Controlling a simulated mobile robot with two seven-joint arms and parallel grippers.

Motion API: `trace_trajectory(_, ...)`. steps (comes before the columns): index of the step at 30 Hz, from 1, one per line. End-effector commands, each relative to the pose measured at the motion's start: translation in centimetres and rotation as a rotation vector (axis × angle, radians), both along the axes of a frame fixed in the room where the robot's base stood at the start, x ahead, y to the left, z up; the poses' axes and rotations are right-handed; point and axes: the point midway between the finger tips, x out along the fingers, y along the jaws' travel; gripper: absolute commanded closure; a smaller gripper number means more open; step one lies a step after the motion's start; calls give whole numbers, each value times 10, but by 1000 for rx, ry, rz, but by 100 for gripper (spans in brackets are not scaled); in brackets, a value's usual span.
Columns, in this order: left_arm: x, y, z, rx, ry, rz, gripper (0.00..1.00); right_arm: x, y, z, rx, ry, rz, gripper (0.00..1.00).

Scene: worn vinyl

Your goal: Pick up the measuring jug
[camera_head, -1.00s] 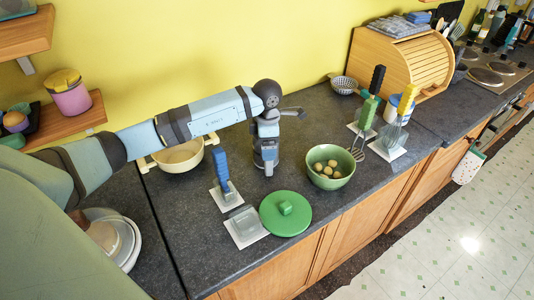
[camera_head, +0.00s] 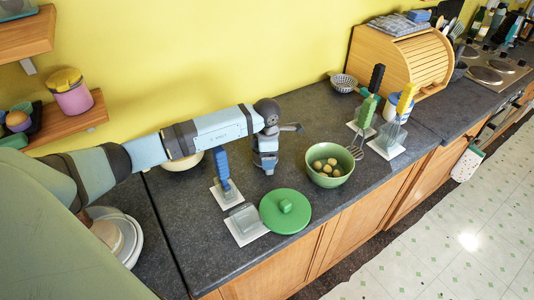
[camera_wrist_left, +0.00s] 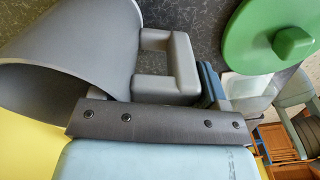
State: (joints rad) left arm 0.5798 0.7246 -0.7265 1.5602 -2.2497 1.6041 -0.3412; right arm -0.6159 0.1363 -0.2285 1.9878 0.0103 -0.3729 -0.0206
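The measuring jug looks to be the grey, round, open vessel (camera_wrist_left: 85,45) filling the left of the wrist view, with a squared grey handle (camera_wrist_left: 182,65). In the wrist view a blue-grey finger stands just right of the handle, and the other finger is hidden. The gripper looks open; I see no clear grip on the jug. My right gripper is not in view.
In front lie a green lid (camera_head: 285,212), a clear container (camera_head: 244,221) and a blue-handled tool (camera_head: 222,172). A green bowl (camera_head: 330,178) with several round items stands to the right. A pale bowl (camera_head: 183,163) is behind my arm. A wooden bread bin (camera_head: 385,60) stands farther right.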

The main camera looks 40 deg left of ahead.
Motion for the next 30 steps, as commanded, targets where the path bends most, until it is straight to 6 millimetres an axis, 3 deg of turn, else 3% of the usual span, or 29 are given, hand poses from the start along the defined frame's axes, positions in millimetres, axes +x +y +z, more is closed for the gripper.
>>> trace_trajectory(1, 0, 0, -1, 0, 1, 0, 77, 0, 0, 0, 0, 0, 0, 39)
trace_trajectory(3, 0, 0, 0, -1, 1, 0, 87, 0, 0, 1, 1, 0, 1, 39)
trace_trajectory(11, 0, 0, 1, 0, 1, 0, 87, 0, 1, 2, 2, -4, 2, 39)
trace_trajectory(17, 1, 0, 17, 1, -2, -1, 87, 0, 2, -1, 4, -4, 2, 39)
trace_trajectory(23, 1, 0, 59, 1, -6, -2, 87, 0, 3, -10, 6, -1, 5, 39)
trace_trajectory(30, 1, 0, 130, 2, -6, -1, 87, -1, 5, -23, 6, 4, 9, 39)
